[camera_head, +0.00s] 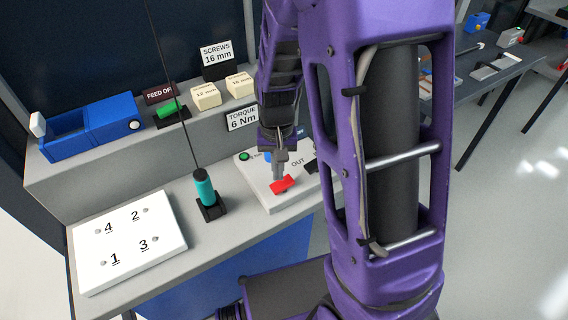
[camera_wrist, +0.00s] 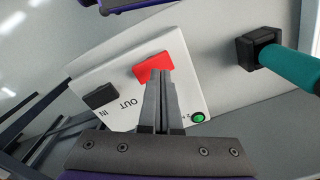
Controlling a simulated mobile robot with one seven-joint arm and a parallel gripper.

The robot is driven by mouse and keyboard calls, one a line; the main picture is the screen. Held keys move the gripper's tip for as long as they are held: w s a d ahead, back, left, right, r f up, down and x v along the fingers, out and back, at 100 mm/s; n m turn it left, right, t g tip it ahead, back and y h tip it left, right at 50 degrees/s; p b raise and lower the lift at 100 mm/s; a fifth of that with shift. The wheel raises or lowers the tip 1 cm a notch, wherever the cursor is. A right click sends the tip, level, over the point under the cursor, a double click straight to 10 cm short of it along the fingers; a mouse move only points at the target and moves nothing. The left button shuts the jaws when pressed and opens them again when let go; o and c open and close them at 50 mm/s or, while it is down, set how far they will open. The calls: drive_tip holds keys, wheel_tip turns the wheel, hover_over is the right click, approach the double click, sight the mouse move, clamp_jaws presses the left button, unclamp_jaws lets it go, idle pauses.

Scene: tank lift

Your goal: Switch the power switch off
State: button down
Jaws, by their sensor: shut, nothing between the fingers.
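A white panel (camera_head: 272,198) on the bench carries a red rocker-like part (camera_head: 284,185), a dark block, a green lamp (camera_head: 244,156) and the word OUT. In the wrist view the red part (camera_wrist: 153,66) lies at the panel's far edge, with the dark block (camera_wrist: 101,96) beside IN and OUT, and the lit green lamp (camera_wrist: 198,117) at the right. My gripper (camera_head: 279,178) points down over the panel, shut and empty. Its fingertips (camera_wrist: 160,73) overlap the red part's near edge; whether they touch it, I cannot tell. No label clearly reads power switch.
A teal-handled tool (camera_head: 204,188) stands in a black holder left of the panel. A white numbered plate (camera_head: 128,240) lies at the front left.

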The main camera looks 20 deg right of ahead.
wheel_tip(320, 180, up, 4)
drive_tip(key=p, duration=0.3)
drive_tip(key=shift+r, duration=0.25)
